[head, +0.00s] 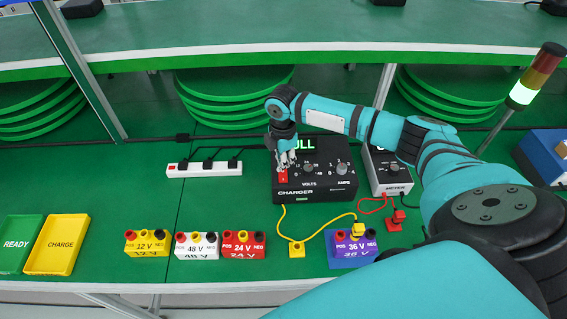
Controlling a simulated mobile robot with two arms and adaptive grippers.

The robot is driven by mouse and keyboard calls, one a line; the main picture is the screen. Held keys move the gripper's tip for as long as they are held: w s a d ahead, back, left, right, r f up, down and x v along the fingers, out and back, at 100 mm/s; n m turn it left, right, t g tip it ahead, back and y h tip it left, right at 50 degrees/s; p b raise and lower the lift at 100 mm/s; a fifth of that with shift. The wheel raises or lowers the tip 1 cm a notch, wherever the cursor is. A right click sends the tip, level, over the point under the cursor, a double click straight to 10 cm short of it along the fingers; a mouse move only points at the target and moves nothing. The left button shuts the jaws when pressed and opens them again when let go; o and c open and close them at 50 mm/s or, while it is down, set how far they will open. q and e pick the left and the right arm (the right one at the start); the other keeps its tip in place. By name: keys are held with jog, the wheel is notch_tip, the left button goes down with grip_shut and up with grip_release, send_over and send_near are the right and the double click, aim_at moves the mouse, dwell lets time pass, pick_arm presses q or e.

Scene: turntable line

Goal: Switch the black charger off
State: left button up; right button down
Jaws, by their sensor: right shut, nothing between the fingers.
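The black charger (318,183) stands on the green bench right of centre. Its display reads "ULL" where it shows beside my arm, the first part being hidden. It has VOLTS and AMPS knobs. A red switch (282,177) sits at its left front, under my right gripper. My right gripper (286,165) is shut and empty, pointing down at the switch; I cannot tell whether it touches. Yellow leads run from the charger to a yellow clamp (297,249) on the bench and another yellow clamp (358,230) on the blue 36 V battery (345,250). My left gripper is not in view.
Yellow 12 V (147,243), white 48 V (197,246) and red 24 V (244,245) batteries line the front. A grey meter (385,178) stands right of the charger. A power strip (204,169) lies to the left, with READY (18,244) and CHARGE (57,244) trays at far left.

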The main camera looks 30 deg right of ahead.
jog(key=shift+f+b, duration=0.5)
jog(key=shift+f, duration=0.6)
dwell(0.6)
jog(key=shift+s+f, duration=0.15)
jog(key=shift+f, duration=0.05)
jog(key=shift+r+p, duration=0.75)
jog(key=shift+p, duration=0.1)
notch_tip(320, 180, up, 6)
jog(key=p, duration=0.5)
jog(key=shift+f+p, duration=0.2)
jog(key=shift+p, duration=0.2)
jog(key=shift+f, duration=0.1)
